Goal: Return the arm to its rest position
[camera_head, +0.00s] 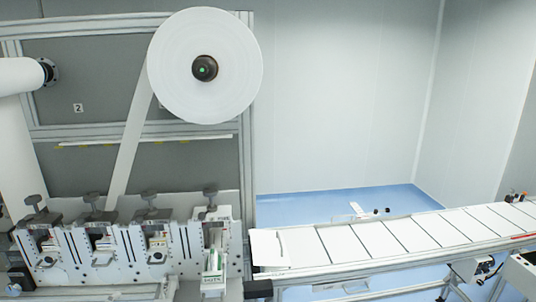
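My arm and my gripper do not show in the head camera view. What the gripper is doing, and whether it holds anything, cannot be seen.
A large white web roll (225,85) hangs on the grey frame, its web running down to a row of clamp-topped stations (120,245). Another white roll (18,75) is at left. A conveyor (400,238) with white panels extends right. Blue floor (330,203) shows behind it.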

